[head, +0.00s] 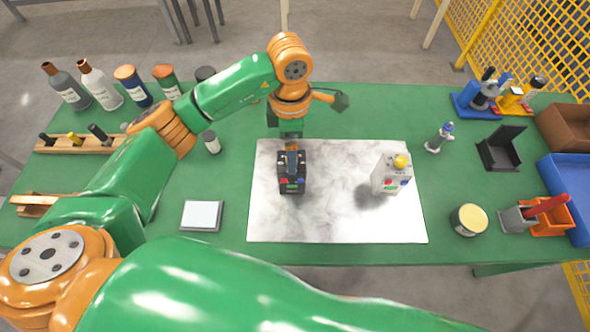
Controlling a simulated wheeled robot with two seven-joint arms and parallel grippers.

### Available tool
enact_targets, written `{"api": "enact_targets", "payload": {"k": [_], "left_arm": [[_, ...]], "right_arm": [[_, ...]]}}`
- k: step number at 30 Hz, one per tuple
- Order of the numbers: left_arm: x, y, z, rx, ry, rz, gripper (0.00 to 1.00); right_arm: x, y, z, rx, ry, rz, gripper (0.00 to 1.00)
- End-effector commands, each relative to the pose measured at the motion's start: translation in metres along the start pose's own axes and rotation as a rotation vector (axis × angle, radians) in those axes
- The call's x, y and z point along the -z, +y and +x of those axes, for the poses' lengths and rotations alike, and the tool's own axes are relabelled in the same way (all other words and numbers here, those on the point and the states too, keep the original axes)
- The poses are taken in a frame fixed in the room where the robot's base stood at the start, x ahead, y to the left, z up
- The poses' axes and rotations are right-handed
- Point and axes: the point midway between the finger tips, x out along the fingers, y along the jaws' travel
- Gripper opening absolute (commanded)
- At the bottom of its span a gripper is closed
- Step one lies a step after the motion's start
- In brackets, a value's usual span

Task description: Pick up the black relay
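The black relay (291,184) stands upright on the white marbled mat (330,225), left of the mat's middle. Small red, green and blue marks show on its near face. My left gripper (291,158) points down right at the top of the relay. Its fingertips are small and partly merged with the relay's dark top, so I cannot tell whether they are closed on it. The relay appears to rest on the mat. My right gripper is not in view.
A white relay-like box (392,174) with a yellow top stands on the mat's right side. Bottles (100,86) line the back left. A round tin (468,220), a black holder (501,148) and bins (568,190) occupy the right. The mat between the two boxes is clear.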

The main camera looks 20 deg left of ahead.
Motion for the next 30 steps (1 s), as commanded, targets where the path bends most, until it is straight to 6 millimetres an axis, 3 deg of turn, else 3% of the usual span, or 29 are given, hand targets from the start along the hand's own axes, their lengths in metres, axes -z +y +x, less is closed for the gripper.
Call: {"api": "enact_targets", "payload": {"k": [1, 7, 14, 21, 28, 29, 30], "left_arm": [[0.000, 0.000, 0.017, 0.000, 0.000, 0.000, 1.00], [0.000, 0.000, 0.038, 0.000, -0.001, 0.000, 1.00], [0.000, -0.001, 0.056, 0.004, 0.000, -0.001, 1.00], [0.000, -0.001, 0.101, 0.003, 0.000, -0.001, 1.00], [0.000, 0.000, 0.107, 0.000, -0.001, 0.000, 1.00], [0.000, 0.000, 0.107, 0.000, -0.001, 0.000, 0.97], [0.000, 0.000, 0.107, 0.000, -0.001, 0.000, 0.86]], "right_arm": [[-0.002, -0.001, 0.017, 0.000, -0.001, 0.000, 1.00], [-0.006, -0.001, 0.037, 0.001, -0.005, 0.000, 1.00], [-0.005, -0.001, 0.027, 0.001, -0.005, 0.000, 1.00], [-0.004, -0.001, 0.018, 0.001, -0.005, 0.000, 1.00], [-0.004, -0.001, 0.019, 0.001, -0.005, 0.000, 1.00], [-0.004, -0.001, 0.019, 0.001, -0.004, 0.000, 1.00], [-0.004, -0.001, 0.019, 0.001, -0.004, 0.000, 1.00]]}}
